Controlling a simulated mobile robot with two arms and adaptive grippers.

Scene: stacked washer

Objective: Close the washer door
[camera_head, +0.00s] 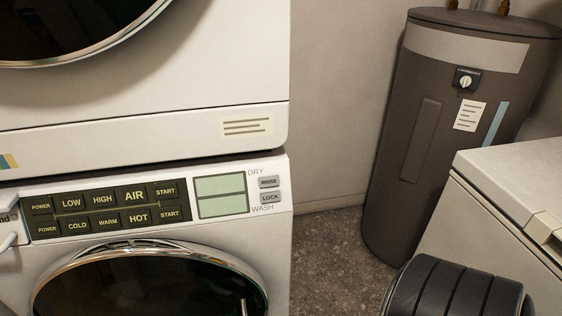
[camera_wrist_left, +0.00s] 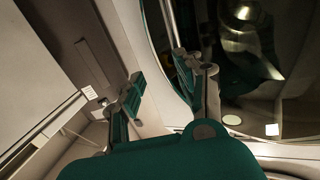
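The washer (camera_head: 273,235) is the lower unit of a white stack. Its round door (camera_head: 150,285) has a chrome rim and dark glass, with a pale upright handle-like piece (camera_head: 244,307) near its right edge. The lower door is cut off in the head view; it looks close to the front, but I cannot tell whether it is latched. In the left wrist view, the dark glass (camera_wrist_left: 290,75) fills the right side. My left gripper (camera_wrist_left: 168,95) has teal fingers spread apart, close to the door's rim, with nothing seen between them. My right gripper is not in view.
The dryer (camera_head: 150,110) sits above the washer. A brown water heater (camera_head: 400,210) stands at the right, with a white appliance (camera_head: 500,190) before it. Grey floor (camera_head: 335,255) shows between them. A black ribbed shape (camera_head: 455,290) fills the bottom right.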

